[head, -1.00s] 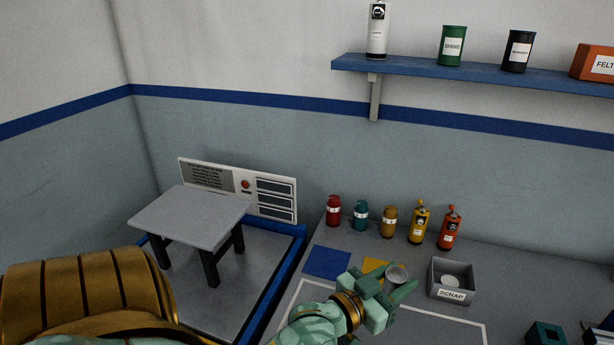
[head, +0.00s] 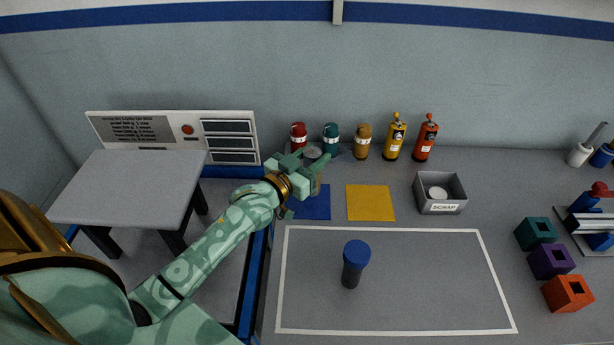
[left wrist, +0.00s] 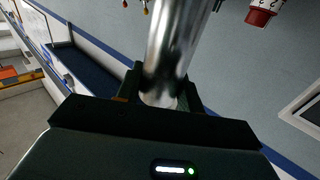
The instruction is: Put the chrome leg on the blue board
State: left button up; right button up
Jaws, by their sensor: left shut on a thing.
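My left gripper (head: 308,166) is shut on the chrome leg (left wrist: 180,40). In the left wrist view the leg is a shiny metal cylinder between the fingers (left wrist: 160,98). In the head view the leg's round grey top (head: 313,152) shows at the fingers, and most of the leg is hidden by the gripper. The gripper is at the back part of the blue board (head: 312,208), a flat blue square on the bench, partly covered by my left arm. I cannot tell whether the leg touches the board. My right gripper is not in view.
A yellow board (head: 370,203) lies to the right, then a scrap box (head: 440,208). Several bottles and canisters (head: 362,141) line the wall behind. A dark blue-capped cylinder (head: 354,265) stands inside the white outline. A small grey table (head: 130,187) stands at left.

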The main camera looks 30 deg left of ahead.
pick_arm(q)
notch_tip(320, 180, down, 8)
jog(key=w+a+b, duration=0.2)
jog(key=b, duration=0.2)
jog(key=shift+a, duration=0.4)
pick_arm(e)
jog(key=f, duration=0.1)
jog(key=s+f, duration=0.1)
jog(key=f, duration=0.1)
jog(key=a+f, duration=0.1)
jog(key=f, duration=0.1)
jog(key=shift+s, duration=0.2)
pick_arm(q)
jog(key=o, duration=1.1)
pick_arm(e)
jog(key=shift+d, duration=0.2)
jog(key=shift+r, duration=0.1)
